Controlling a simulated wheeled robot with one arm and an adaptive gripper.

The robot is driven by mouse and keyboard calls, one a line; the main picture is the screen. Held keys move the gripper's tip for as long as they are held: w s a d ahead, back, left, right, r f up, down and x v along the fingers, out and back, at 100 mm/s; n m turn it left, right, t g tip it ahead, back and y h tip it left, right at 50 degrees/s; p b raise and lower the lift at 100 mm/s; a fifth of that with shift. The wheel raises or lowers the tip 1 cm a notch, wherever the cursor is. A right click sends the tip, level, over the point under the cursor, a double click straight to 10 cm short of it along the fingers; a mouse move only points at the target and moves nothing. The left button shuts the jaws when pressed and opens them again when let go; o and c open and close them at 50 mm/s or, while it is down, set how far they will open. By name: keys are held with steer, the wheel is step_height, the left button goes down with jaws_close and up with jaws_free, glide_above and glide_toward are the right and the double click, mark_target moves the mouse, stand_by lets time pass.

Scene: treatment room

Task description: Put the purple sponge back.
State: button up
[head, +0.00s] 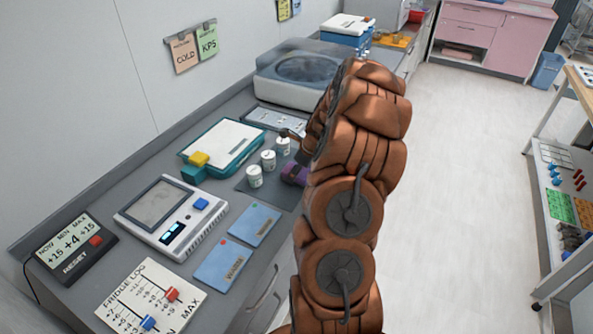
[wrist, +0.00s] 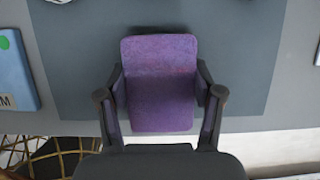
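The purple sponge (wrist: 158,60) fills the middle of the wrist view, upright in the picture, between the two dark fingers of my gripper (wrist: 160,88). The fingers press close against its left and right sides. In the head view the purple sponge (head: 292,174) shows partly beside my arm, at the right edge of the dark grey mat (head: 246,187). My arm hides the rest of it and most of my gripper there. The mat (wrist: 70,70) lies beneath the sponge in the wrist view; I cannot tell whether the sponge touches it.
Several white cups (head: 268,160) stand on the mat left of the sponge. Blue cards (head: 222,265), a teal-edged tray (head: 224,146) and a device (head: 170,215) lie nearby. A clear-lidded machine (head: 305,72) stands behind. The counter's front edge is close; the floor is open to the right.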

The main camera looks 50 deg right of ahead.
steer(key=o, duration=0.5)
steer(key=shift+c, duration=0.2)
steer(key=b+v, duration=0.4)
steer(key=v, duration=0.8)
steer(key=s+a+r+n+g+y, duration=0.1)
steer(key=s+a+r+n+g, duration=0.1)
steer(key=a+n, duration=0.8)
steer(key=s+a+r+n+g, duration=0.1)
steer(key=s+a+r+n, duration=0.3)
steer(key=a, duration=1.2)
steer(key=s+a+f+n+g+h, duration=0.1)
steer(key=s+a+n, duration=0.5)
steer(key=s+n, duration=0.3)
steer(key=s+a+f+n+g+h, duration=0.1)
steer(key=s+a+n+g, duration=0.1)
steer(key=s+a+n, duration=0.4)
steer(key=shift+s+a+f+n+p, duration=0.35)
steer(key=shift+s+n, duration=1.45)
steer(key=shift+s, duration=0.65)
